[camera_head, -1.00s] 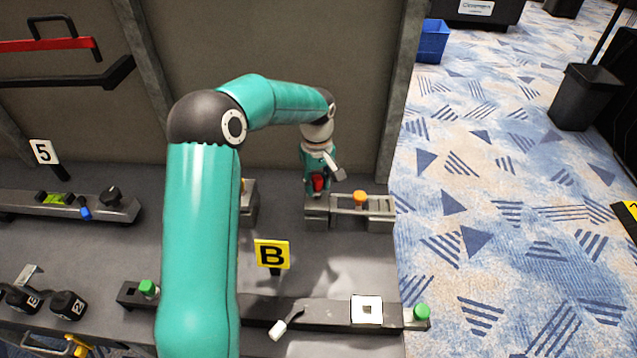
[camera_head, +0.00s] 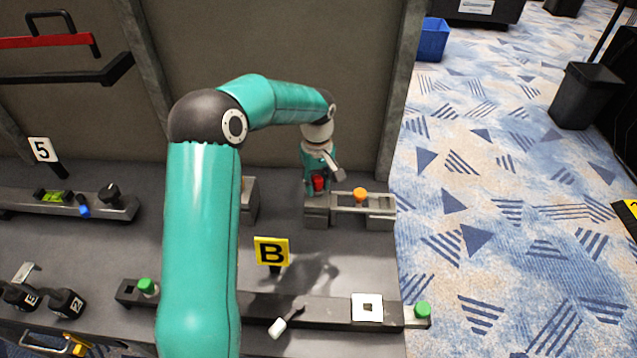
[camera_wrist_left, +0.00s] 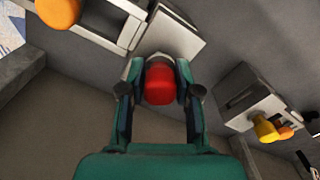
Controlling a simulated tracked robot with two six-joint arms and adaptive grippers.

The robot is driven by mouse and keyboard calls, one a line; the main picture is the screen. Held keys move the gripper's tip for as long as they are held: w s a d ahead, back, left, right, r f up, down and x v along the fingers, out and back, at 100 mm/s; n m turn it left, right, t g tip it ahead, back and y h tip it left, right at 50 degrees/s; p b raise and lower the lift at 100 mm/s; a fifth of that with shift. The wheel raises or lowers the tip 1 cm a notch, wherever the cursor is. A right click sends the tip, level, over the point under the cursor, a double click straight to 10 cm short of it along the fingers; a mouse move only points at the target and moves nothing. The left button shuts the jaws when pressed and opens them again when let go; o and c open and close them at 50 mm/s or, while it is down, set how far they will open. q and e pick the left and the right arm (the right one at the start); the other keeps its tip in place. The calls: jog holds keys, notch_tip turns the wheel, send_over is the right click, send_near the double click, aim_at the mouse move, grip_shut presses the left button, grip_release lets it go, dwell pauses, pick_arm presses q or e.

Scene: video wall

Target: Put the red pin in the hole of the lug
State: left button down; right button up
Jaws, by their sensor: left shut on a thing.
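My left gripper (camera_head: 318,186) is shut on the red pin (camera_head: 319,183) at the back of the bench. In the left wrist view the red pin (camera_wrist_left: 160,82) sits between the two fingers of the gripper (camera_wrist_left: 159,84). The pin's far end is hidden. A grey block (camera_head: 317,213), which may be the lug, lies just below the gripper in the head view. In the wrist view this block (camera_wrist_left: 172,33) shows just beyond the pin. No hole is clearly visible, and I cannot tell whether the pin touches the block.
An orange knob (camera_head: 360,194) stands right of the gripper on a railed fixture. A grey block (camera_head: 249,200) lies to the left, partly behind my arm. The wall is close behind.

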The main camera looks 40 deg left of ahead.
pick_arm(q)
jog(key=shift+f+b, duration=0.3)
jog(key=shift+f, duration=0.35)
jog(key=c, duration=0.7)
grip_release()
jog(key=shift+c, duration=0.2)
jog(key=shift+o, duration=0.3)
jog(key=o, duration=0.4)
jog(key=shift+r+p, duration=2.75)
jog(key=shift+r, duration=1.1)
jog(key=shift+f, duration=0.1)
